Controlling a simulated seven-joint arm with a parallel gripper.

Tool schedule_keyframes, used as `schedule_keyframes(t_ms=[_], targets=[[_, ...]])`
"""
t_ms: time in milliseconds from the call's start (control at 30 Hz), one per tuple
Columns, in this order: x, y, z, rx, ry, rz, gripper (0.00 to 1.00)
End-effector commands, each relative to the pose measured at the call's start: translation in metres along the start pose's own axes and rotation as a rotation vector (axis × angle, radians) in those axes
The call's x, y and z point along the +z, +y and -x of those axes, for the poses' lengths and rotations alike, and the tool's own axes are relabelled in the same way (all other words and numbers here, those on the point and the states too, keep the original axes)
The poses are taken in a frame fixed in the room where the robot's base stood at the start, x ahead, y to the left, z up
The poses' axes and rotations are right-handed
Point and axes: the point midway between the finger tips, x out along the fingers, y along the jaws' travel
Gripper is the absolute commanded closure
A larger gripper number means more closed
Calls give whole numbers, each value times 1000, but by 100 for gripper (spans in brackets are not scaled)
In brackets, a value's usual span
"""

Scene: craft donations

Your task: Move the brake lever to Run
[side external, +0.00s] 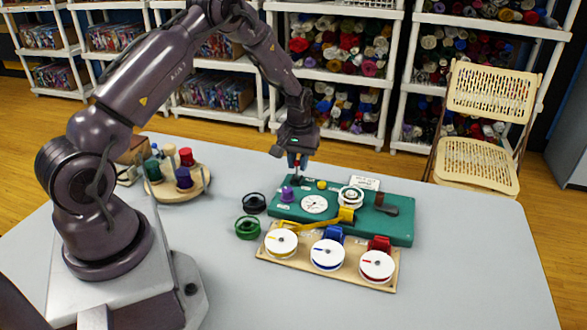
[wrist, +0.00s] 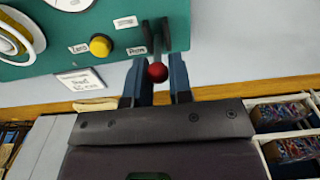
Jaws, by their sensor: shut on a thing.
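My gripper (side external: 297,162) is over the far left end of the teal board (side external: 388,230). In the wrist view, my gripper (wrist: 156,82) has a finger on each side of a red ball knob (wrist: 157,73) and is shut on it. The knob tops the brake lever, whose dark stem (wrist: 149,40) rises by a dark slot plate (wrist: 166,38) near the board's edge. Two small white labels, an upper one (wrist: 125,22) and a lower one (wrist: 136,51), sit beside the lever; I cannot read them surely. In the side view the knob is mostly hidden by the fingers.
A yellow button (wrist: 100,45) is close to the lever. The board also carries a purple knob (side external: 288,194), a dial (side external: 314,204) and a white spool (side external: 350,196). A wooden rack of spools (side external: 328,256) lies in front. A round wooden stand (side external: 200,184) is at left.

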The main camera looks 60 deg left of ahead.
Motion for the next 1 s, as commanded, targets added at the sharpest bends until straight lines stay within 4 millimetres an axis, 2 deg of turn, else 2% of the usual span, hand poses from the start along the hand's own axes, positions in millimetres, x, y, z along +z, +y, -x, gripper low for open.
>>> schedule_keyframes(t_ms=[200, 1000], targets=[[-13, 0, -2, 1, 7, 0, 93], [-23, 0, -6, 1, 5, 1, 93]])
